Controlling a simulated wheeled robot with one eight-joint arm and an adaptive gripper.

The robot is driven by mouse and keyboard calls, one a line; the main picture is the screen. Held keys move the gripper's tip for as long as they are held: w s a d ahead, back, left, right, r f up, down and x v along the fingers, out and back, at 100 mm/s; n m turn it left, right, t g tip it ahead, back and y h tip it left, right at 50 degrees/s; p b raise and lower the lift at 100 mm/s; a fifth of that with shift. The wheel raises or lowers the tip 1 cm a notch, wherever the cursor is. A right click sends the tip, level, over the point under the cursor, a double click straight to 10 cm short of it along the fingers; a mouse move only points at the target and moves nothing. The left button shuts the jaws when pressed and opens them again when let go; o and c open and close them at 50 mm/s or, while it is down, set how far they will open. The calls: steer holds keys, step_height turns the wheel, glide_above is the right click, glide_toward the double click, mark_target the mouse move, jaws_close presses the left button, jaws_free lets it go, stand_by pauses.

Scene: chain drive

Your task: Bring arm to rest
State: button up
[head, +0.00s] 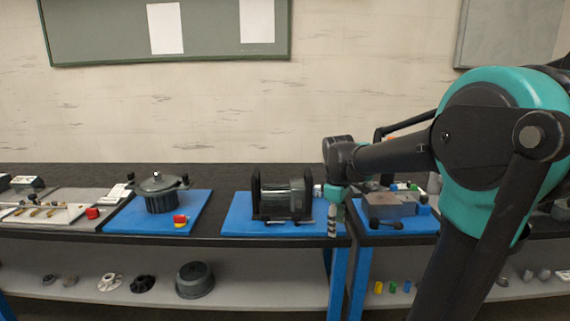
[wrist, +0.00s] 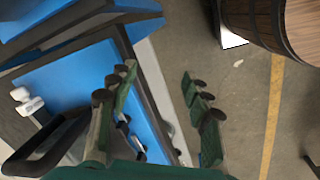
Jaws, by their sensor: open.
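My gripper (wrist: 158,98) shows in the wrist view with its two green fingers spread apart. It is open, with nothing between the fingers. Below the fingers lie the bench edge and the grey floor. In the head view my gripper (head: 333,212) hangs at the front edge of the bench, between two blue mats. My arm reaches in from the right and covers part of the bench there.
A clear cylinder in a black frame (head: 283,198) stands left of my gripper on a blue mat. A grey box with a black handle (head: 389,206) is close on the right. A wooden barrel (wrist: 262,22) stands on the floor in the wrist view.

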steer(key=s+d+f+m+t, duration=0.2)
steer(key=s+d+f+m, duration=0.1)
steer(key=s+f+m, duration=0.8)
steer(key=s+f, duration=0.4)
steer(key=s, duration=0.1)
steer(key=shift+s+f+m+t+y, duration=0.2)
steer(key=shift+s+m+t+y, duration=0.1)
steer(key=shift+m+t+y, duration=0.1)
